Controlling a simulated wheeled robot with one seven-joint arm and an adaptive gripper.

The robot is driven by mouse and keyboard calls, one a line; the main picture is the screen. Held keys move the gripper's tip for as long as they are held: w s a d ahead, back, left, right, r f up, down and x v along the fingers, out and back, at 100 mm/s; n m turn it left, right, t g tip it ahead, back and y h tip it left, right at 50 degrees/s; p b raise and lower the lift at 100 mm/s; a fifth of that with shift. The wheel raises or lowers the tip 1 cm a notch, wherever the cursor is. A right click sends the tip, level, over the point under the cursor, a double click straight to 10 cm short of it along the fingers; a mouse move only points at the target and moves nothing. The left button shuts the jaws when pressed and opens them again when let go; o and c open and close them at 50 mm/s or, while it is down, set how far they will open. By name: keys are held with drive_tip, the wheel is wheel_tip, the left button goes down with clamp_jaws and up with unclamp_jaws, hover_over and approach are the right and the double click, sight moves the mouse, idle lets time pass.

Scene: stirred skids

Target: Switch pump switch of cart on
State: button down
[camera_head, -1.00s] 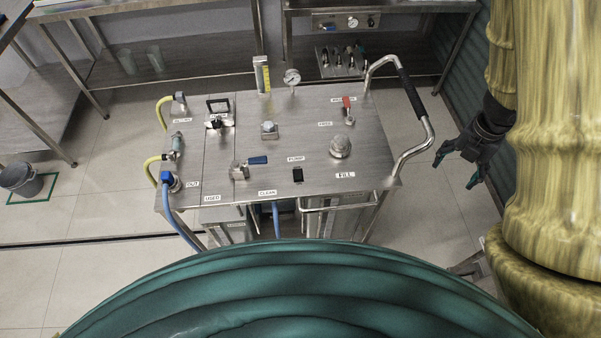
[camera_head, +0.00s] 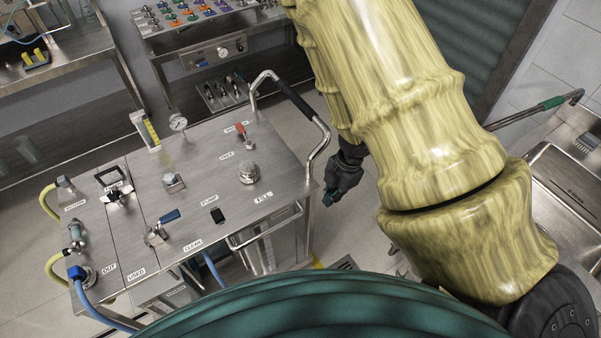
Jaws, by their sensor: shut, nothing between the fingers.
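The cart (camera_head: 190,145) is a steel-topped skid at the left and middle of the head view. Its pump switch (camera_head: 217,215) is a small black rocker below the PUMP label, near the front edge of the top. I cannot tell which way the rocker is tipped. My gripper (camera_head: 330,198) is dark with green fingertips. It is shut and empty, apart from the cart, just right of the cart's front right corner.
A bent handle (camera_head: 318,140) with a black grip stands out at the cart's right side, close to my gripper. A blue-handled valve (camera_head: 158,230) and a red lever (camera_head: 243,132) rise from the top. A sink (camera_head: 560,190) is at right; shelves stand behind.

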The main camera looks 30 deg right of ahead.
drive_tip(key=s+a+f+m+h+b, duration=0.1)
drive_tip(key=s+a+f+m, duration=0.3)
drive_tip(key=s+f+m, duration=0.4)
drive_tip(key=s+a+f+m+h+b, duration=0.1)
drive_tip(key=s+a+f+m+b, duration=0.3)
drive_tip(key=s+f+m, duration=0.4)
wheel_tip(320, 180, down, 5)
drive_tip(key=m, duration=0.4)
drive_tip(key=shift+s+a, duration=0.15)
drive_tip(key=shift+s, duration=0.1)
drive_tip(key=shift+f, duration=0.1)
